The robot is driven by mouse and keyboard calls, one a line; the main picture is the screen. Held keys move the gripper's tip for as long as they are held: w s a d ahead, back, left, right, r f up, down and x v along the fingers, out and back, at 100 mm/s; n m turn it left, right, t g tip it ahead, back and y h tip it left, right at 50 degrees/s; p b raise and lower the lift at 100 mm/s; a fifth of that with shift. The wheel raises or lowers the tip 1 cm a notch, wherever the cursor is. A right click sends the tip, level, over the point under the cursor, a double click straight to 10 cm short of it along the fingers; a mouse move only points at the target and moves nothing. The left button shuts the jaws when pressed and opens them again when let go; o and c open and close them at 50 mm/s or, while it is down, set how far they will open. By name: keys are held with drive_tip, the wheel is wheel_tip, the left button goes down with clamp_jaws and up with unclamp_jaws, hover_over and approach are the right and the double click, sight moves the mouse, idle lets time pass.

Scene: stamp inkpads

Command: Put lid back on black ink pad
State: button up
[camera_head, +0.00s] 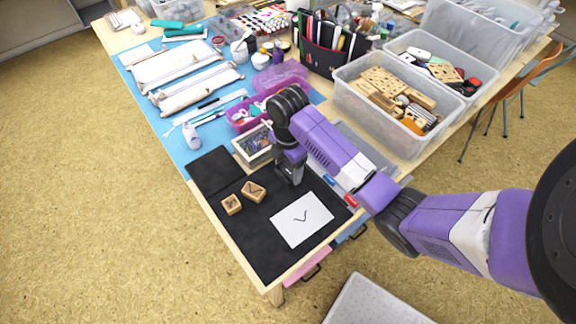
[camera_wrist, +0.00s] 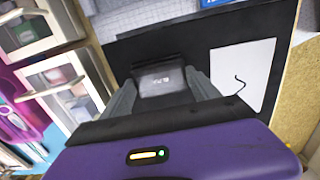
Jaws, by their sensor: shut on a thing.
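My gripper (camera_wrist: 161,92) points down over the black mat in the wrist view and is shut on a small black ink pad lid (camera_wrist: 163,80) with pale lettering. The lid sits between the two grey fingers. I cannot tell whether the ink pad base is under it or whether it touches anything. In the head view my gripper (camera_head: 290,178) is low over the mat's right-back part, and my own arm hides the lid and the base there.
A white paper with a check mark (camera_head: 302,220) and two wooden stamps (camera_head: 243,197) lie on the black mat (camera_head: 252,243). Red (camera_head: 351,201) and blue (camera_head: 330,180) items lie at its right edge. A compartment box (camera_head: 253,148) stands behind; a wooden-block bin (camera_head: 385,130) stands back right.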

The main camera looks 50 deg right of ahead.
drive_tip(key=o, duration=1.4)
drive_tip(key=shift+o, duration=0.5)
drive_tip(key=shift+r+p, duration=3.5)
drive_tip(key=shift+r, duration=0.05)
clamp_jaws()
drive_tip(key=shift+f+b, duration=1.9)
drive_tip(key=shift+f, duration=1.2)
